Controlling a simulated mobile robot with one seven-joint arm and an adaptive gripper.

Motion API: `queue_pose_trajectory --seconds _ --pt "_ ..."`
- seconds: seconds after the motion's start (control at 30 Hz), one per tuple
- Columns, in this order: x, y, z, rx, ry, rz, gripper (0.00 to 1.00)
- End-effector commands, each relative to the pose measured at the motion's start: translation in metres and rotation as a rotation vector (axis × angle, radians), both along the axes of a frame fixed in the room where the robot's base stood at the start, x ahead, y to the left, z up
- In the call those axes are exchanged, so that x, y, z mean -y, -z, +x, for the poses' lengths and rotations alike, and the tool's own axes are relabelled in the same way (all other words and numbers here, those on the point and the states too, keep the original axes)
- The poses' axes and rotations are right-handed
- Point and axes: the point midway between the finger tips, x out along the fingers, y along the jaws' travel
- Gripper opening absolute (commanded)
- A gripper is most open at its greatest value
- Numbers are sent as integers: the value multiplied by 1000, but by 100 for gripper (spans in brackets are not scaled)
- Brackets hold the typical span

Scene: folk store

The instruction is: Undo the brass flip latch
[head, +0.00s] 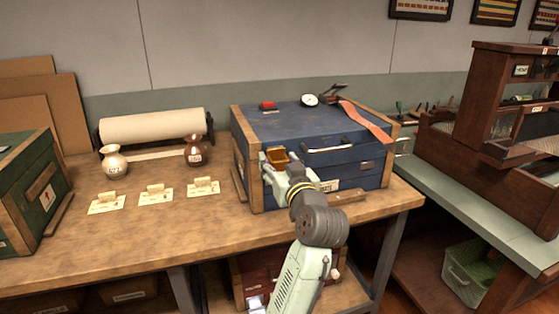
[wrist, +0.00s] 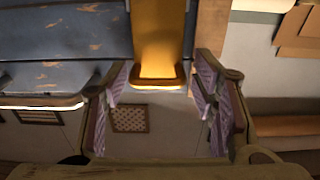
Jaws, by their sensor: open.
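The brass flip latch (head: 278,154) is on the front of the blue crate (head: 330,117), near its left end. In the wrist view the latch (wrist: 158,45) is a wide golden plate with a lip at its lower end, beside the worn blue crate face (wrist: 55,45). My gripper (wrist: 160,92) is open, with one ridged finger on each side of the latch's lip and visible gaps between. In the head view my gripper (head: 271,168) is at the latch and partly hides the crate front. I cannot tell whether the latch is fastened.
A red tag, a white dial (head: 310,100) and an orange strap (head: 368,122) lie on the crate. Two vases, paper cards and a paper roll (head: 152,126) stand left on the workbench (head: 150,238). A green crate (head: 36,187) is at far left. The bench front is clear.

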Motion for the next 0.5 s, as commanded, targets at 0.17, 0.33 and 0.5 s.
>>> queue_pose_trajectory --seconds 0.17,0.33,0.5 --pt "0 0 1 1 0 0 53" --pt "0 0 0 1 0 0 46" --pt "-1 0 0 0 -1 0 34"
